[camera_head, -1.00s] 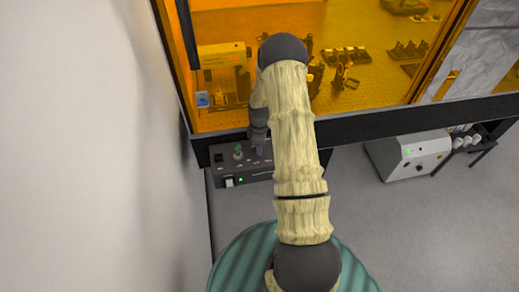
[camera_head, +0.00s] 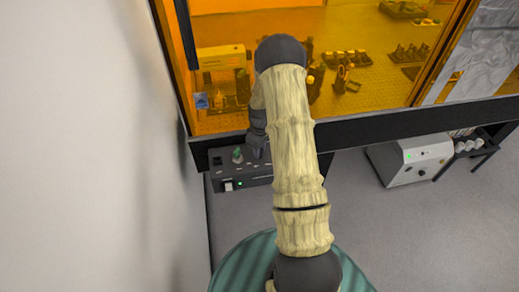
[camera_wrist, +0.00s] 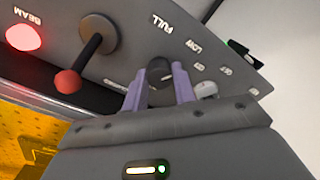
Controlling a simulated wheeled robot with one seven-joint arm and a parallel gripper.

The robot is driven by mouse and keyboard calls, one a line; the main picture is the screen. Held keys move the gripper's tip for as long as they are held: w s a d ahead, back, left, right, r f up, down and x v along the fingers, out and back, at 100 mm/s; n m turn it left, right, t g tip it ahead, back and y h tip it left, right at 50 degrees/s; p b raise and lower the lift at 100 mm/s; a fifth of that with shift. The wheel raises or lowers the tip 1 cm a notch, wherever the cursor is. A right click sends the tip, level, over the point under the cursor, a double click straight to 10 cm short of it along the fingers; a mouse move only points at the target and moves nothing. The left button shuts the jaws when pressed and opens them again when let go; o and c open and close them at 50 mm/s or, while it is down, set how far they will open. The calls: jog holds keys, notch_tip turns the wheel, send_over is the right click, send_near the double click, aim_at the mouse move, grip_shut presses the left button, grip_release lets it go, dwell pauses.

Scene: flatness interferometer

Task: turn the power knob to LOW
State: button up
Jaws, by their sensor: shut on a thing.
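The power knob (camera_wrist: 160,70) is a dark round knob on a grey control panel (camera_wrist: 125,62). In the wrist view my gripper (camera_wrist: 158,82) has its two purple fingers closed on either side of it. The words FULL and LOW are printed on the panel above and right of the knob. Which mark the knob points to cannot be made out. In the head view my gripper (camera_head: 258,152) reaches down to the panel (camera_head: 225,174) under the cabinet edge, and the knob is hidden.
A lever with a red ball (camera_wrist: 68,81) and a lit red BEAM lamp (camera_wrist: 22,37) are left of the knob. A white wall (camera_head: 90,150) is close on the left. Amber cabinet glass (camera_head: 225,120) stands behind. A white box (camera_head: 410,160) is at right, with open floor in front.

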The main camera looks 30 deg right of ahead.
jog(key=shift+w+r, duration=0.1)
jog(key=o, duration=1)
notch_tip(320, 180, up, 17)
jog(key=b, duration=0.3)
jog(key=shift+r, duration=0.15)
jog(key=s+a+r+m+t, duration=0.2)
jog(key=s+a+m, duration=0.3)
jog(key=s+a, duration=1)
jog(key=s, duration=0.4)
jog(key=shift+a+m+t, duration=0.3)
jog(key=shift+m, duration=0.1)
